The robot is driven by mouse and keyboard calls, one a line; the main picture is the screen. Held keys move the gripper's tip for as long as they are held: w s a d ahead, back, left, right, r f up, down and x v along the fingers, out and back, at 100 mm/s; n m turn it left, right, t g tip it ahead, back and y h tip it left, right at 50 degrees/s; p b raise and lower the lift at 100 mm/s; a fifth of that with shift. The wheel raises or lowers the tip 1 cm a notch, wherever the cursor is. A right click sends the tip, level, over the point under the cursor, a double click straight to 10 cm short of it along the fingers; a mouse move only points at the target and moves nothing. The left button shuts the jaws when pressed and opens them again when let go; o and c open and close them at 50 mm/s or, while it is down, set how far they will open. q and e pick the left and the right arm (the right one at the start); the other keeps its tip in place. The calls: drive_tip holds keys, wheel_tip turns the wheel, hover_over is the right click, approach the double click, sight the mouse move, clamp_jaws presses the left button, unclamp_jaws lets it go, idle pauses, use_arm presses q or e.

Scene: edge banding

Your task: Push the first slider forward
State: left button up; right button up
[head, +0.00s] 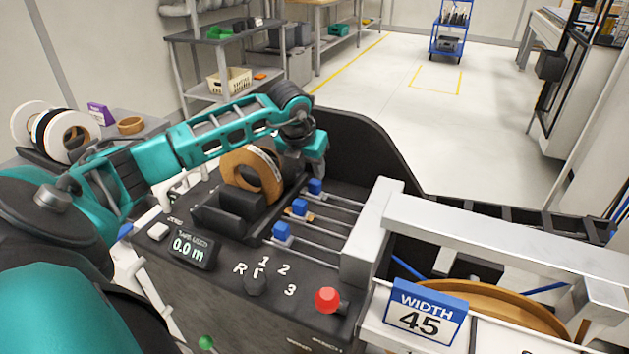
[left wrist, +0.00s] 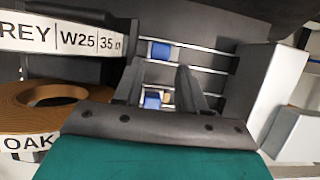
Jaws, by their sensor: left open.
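Three blue slider knobs sit on metal rails on the dark machine panel: near (head: 282,233), middle (head: 299,207) and far (head: 314,186). All are at the left part of their rails. My left gripper (head: 314,158) is above the panel by the far knob, its fingertips mostly hidden in the head view. In the left wrist view its open fingers (left wrist: 159,70) point towards the rails. One blue knob (left wrist: 152,98) shows between the fingers and another (left wrist: 160,50) beyond the fingertips. I cannot tell whether the fingers touch a knob. My right gripper is not in view.
A wood-coloured band roll (head: 252,174) stands in a black holder beside the sliders. In the left wrist view, a grey-labelled roll (left wrist: 62,35) and an oak-labelled roll (left wrist: 40,98) are at left. A red button (head: 327,300) and a white metal housing (head: 370,235) flank the rails.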

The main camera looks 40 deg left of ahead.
sight(314, 182)
use_arm(q)
drive_tip(key=x, duration=0.6)
drive_tip(key=shift+r, duration=0.1)
drive_tip(key=shift+c, duration=0.2)
clamp_jaws()
